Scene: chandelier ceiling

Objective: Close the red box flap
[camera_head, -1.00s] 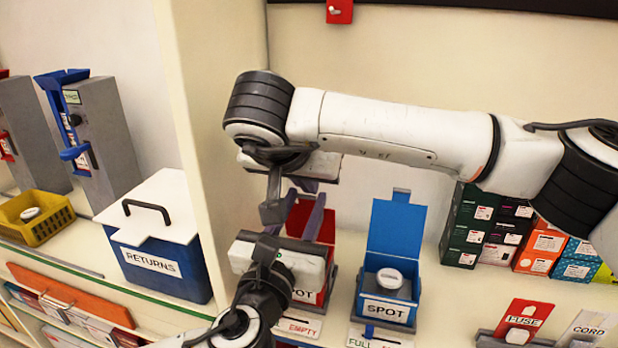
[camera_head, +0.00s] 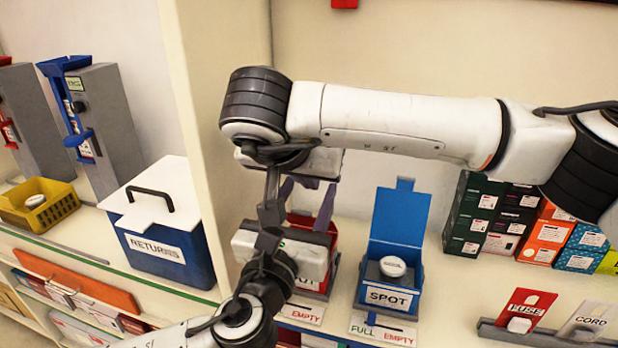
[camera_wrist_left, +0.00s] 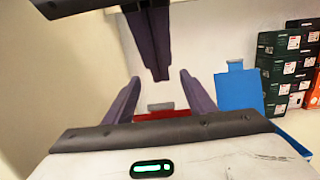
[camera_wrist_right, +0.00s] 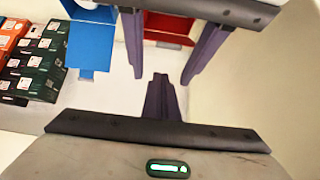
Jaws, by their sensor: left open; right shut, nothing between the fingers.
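The red box (camera_head: 328,262) stands on the shelf, largely hidden behind my grippers in the head view. Its red flap shows in the left wrist view (camera_wrist_left: 165,115) and the right wrist view (camera_wrist_right: 168,24), standing up with a grey tab at its edge. My left gripper (camera_wrist_left: 160,78) is open and empty, its fingers apart in front of the red flap. My right gripper (camera_wrist_right: 160,80) is shut and empty, facing the left one. Its fingers show between the left fingers in the left wrist view. Contact with the flap cannot be told.
A blue SPOT box (camera_head: 398,262) with its flap up and a white puck inside stands right of the red box. Stacked cartons (camera_head: 490,220) are further right.

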